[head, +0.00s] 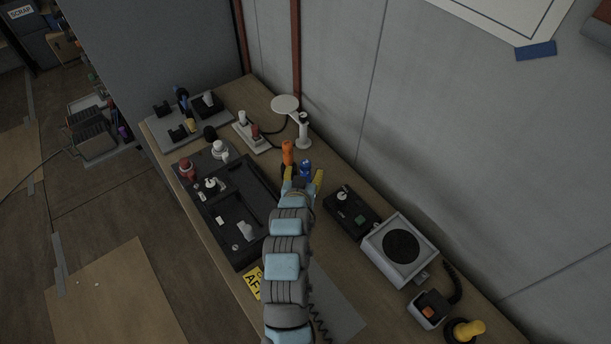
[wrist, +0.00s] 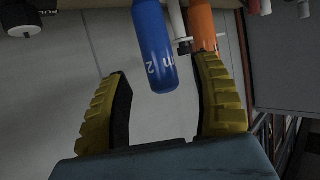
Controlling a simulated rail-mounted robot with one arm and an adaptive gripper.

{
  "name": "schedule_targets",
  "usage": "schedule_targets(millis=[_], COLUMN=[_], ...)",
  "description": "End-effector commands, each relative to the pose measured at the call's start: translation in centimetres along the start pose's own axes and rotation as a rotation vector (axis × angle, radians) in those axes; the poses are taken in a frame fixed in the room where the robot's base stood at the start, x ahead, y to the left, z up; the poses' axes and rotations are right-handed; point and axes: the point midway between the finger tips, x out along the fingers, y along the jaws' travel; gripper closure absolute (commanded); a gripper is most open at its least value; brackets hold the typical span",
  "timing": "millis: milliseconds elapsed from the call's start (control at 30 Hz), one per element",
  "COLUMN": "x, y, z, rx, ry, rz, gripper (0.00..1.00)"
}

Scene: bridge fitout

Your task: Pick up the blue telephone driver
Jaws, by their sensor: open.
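The blue driver (head: 305,167) stands near the back of the bench, just beyond my gripper (head: 303,182) in the head view. In the wrist view the blue driver (wrist: 152,45) has a rounded handle end with white lettering, and this end appears between the two yellow-padded fingertips. My gripper (wrist: 162,70) is open, with a visible gap on both sides of the handle. The driver's far end runs out of the wrist view, and my arm hides part of it in the head view.
An orange handle (head: 288,152) stands close by on the left and shows behind the right finger in the wrist view (wrist: 202,24). A white-topped post (head: 303,130) stands behind. A black console (head: 262,187) lies left, a black box (head: 352,212) and grey speaker unit (head: 372,255) right.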

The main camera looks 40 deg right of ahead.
Motion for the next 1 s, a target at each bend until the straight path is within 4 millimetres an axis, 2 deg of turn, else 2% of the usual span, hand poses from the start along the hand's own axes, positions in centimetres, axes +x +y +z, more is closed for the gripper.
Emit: schedule_targets(millis=[300, 667, 900, 1000], x=[3.0, 3.4, 3.3, 3.3], y=[0.0, 0.0, 0.0, -0.1], z=[0.1, 0.0, 0.1, 0.1], rx=[-0.001, -0.001, -0.001, -0.001], ry=[-0.005, -0.001, -0.002, -0.002], rz=[0.001, 0.001, 0.001, 0.001], gripper=[0.36, 0.36, 1.00, 1.00])
